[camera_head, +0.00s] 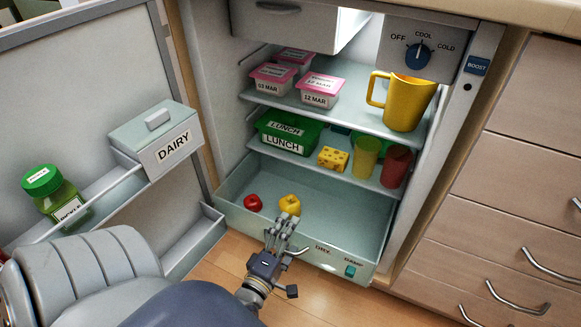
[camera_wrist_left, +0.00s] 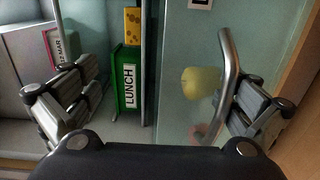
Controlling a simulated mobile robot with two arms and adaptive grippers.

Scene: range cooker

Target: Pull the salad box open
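The salad box (camera_head: 228,208) is the pale green drawer at the bottom of the open fridge. Its inside shows from above, holding a red item (camera_head: 253,203) and a yellow one (camera_head: 290,204), perhaps vegetables. Its front has a green slider (camera_head: 350,270). My left gripper (camera_head: 283,228) is at the box front, partly covering it. In the left wrist view my left gripper (camera_wrist_left: 165,105) is open, its fingers wide apart. The metal bar handle (camera_wrist_left: 228,75) is between them, close to the right finger; I cannot tell whether they touch. My right gripper is not in view.
Shelves above hold a green lunch box (camera_head: 285,135), cheese (camera_head: 333,158), cups, pink-lidded tubs and a yellow jug (camera_head: 408,103). The open fridge door (camera_head: 95,70) stands left with a dairy box and pickle jar (camera_head: 50,188). Wooden drawers (camera_head: 520,170) stand right.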

